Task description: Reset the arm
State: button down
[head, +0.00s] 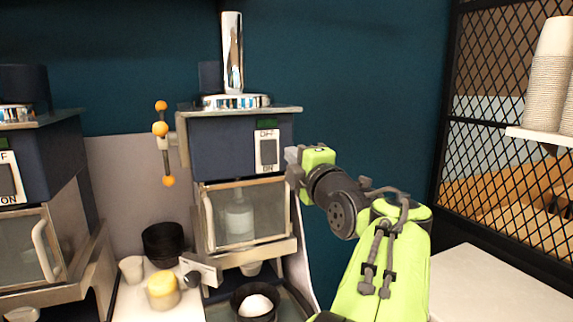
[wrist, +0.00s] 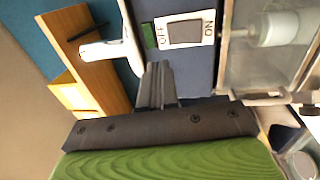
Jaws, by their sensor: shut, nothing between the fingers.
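My gripper (head: 292,157) is at the end of the green and black arm, just right of the machine's switch panel in the head view. In the wrist view my gripper (wrist: 158,72) has its fingers together and empty, pointing toward the machine near its ON/OFF switch (wrist: 185,32). The same switch (head: 267,151) shows on the front of the dark blue machine (head: 222,148) in the head view. Whether the fingertips touch the machine cannot be told. The machine's glass door (head: 246,215) is shut, with a white bottle-like part behind it.
A second similar machine (head: 28,170) stands at the left. A black bowl (head: 163,243), a white cup (head: 131,269) and a yellow-topped container (head: 162,289) sit on the counter below. Stacked cups (head: 550,75) stand on a shelf at the right, behind a mesh panel (head: 497,130).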

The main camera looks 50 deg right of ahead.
jog(key=shift+s+a+r, duration=0.1)
jog(key=shift+s+a, duration=0.15)
jog(key=shift+s, duration=0.3)
jog(key=shift+s+a+r, duration=0.1)
jog(key=shift+s+a, duration=0.1)
jog(key=shift+s, duration=0.3)
